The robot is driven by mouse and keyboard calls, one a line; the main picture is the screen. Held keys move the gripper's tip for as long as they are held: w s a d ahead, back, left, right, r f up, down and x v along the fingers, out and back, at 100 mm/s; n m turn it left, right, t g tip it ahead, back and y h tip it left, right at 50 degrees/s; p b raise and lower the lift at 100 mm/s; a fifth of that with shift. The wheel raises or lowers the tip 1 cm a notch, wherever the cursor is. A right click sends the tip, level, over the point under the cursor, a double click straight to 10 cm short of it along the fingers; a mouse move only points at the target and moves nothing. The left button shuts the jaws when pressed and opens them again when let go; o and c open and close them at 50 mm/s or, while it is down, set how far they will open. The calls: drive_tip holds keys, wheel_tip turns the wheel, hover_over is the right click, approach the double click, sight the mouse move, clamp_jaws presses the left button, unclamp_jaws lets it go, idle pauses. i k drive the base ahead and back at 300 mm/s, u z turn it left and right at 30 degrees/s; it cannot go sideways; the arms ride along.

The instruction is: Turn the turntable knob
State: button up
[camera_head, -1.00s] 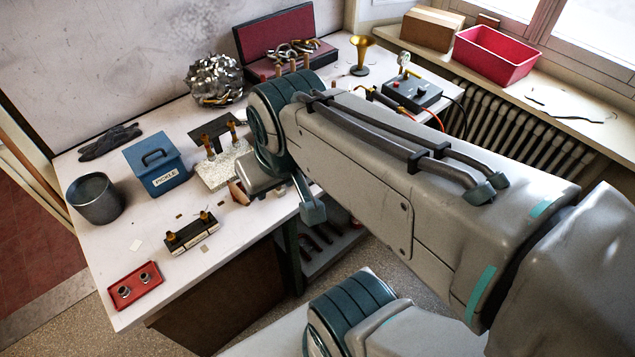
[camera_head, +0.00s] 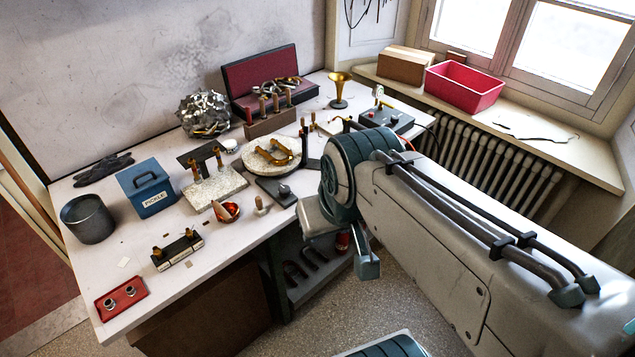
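The turntable is a pale speckled round disc (camera_head: 254,166) on a dark base, in the middle of the bench. Curved brass pieces (camera_head: 272,152) lie on top of it. A small dark knob (camera_head: 284,189) shows on the flat base part at the disc's front right. The end of my arm (camera_head: 318,218) hangs right of the knob, past the bench's front edge, and looks apart from it. My gripper's fingertips cannot be made out, so I cannot tell whether it is open or shut.
A dark upright post (camera_head: 312,150) stands right of the disc. A stone slab (camera_head: 215,190), a blue pickle box (camera_head: 150,188) and a red tray (camera_head: 121,298) are further left.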

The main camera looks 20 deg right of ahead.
sight(284, 190)
drive_tip(key=z, duration=0.35)
drive_tip(key=i, duration=1)
